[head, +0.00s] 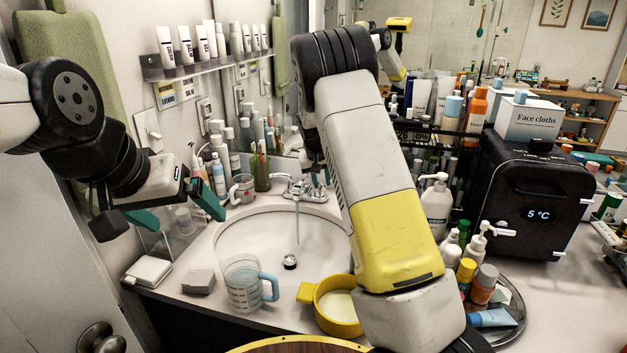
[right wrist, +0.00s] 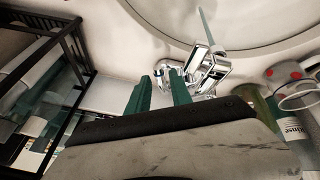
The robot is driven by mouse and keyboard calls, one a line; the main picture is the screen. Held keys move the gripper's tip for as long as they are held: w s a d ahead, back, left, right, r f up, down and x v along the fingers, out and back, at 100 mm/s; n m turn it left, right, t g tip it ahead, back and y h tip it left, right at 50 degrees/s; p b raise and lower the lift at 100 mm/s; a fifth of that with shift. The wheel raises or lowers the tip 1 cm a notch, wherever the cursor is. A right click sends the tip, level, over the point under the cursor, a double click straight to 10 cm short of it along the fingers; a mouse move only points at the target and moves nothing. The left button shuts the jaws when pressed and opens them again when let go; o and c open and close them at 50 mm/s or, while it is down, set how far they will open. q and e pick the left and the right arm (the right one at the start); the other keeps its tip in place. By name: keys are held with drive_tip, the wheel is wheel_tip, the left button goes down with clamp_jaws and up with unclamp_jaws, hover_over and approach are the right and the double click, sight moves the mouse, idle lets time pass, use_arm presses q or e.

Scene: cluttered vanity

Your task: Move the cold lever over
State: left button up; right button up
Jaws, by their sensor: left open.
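The chrome tap (head: 294,187) stands at the back of the sink, with a thin bluish stream below its spout. It also shows upside down in the right wrist view (right wrist: 205,72). Its lever at the right in the head view is the one by my right gripper; no cold mark is readable. My right gripper (right wrist: 160,74) has green fingers a small gap apart, with chrome between or just behind the tips; contact is unclear. My right arm hides this gripper in the head view. My left gripper (head: 174,207) is open and empty, left of the sink.
A measuring jug (head: 246,287) and yellow pan (head: 338,304) stand before the basin (head: 237,232). A mug (head: 242,188) and bottles crowd the left of the tap. A black cooler (head: 530,200) and pump bottle (head: 436,205) stand at the right.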

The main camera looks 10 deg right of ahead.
drive_tip(key=shift+w+d+f, duration=0.15)
drive_tip(key=shift+w+f, duration=0.1)
drive_tip(key=shift+f, duration=0.4)
clamp_jaws()
idle(1.0)
